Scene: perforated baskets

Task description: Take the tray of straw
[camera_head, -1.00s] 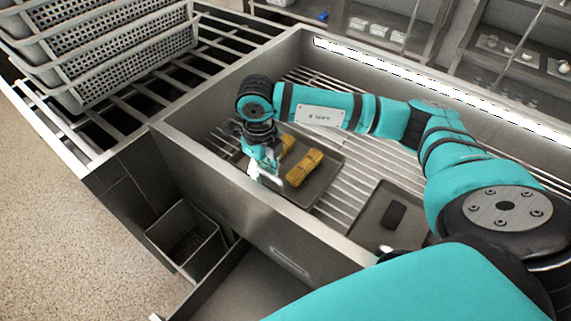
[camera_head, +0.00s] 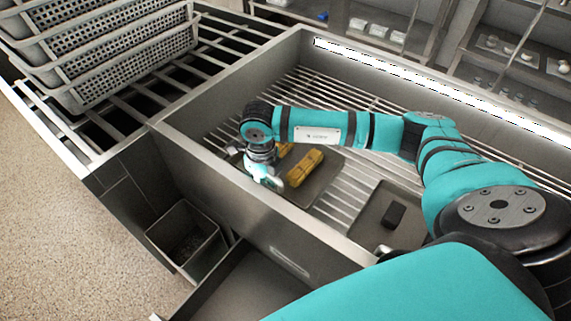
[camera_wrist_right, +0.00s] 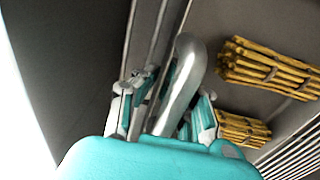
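A dark grey tray (camera_head: 318,190) lies on the slatted bottom of the metal basin. Two yellow straw bundles (camera_head: 305,167) lie on it, and they also show at the right of the right wrist view (camera_wrist_right: 265,68). My right gripper (camera_head: 265,182) is at the tray's near left side, low over its edge. In the right wrist view a thick, curved grey handle (camera_wrist_right: 184,80) stands between the fingers of my right gripper (camera_wrist_right: 170,100). The fingers look apart, one on each side of the handle; firm contact is not visible. My left gripper is not in view.
A second tray (camera_head: 375,218) with a dark block (camera_head: 394,215) lies to the right in the basin. The basin's front wall (camera_head: 250,200) is close to my right gripper. Stacked perforated baskets (camera_head: 120,60) stand at the upper left. An open bin (camera_head: 187,238) is in front.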

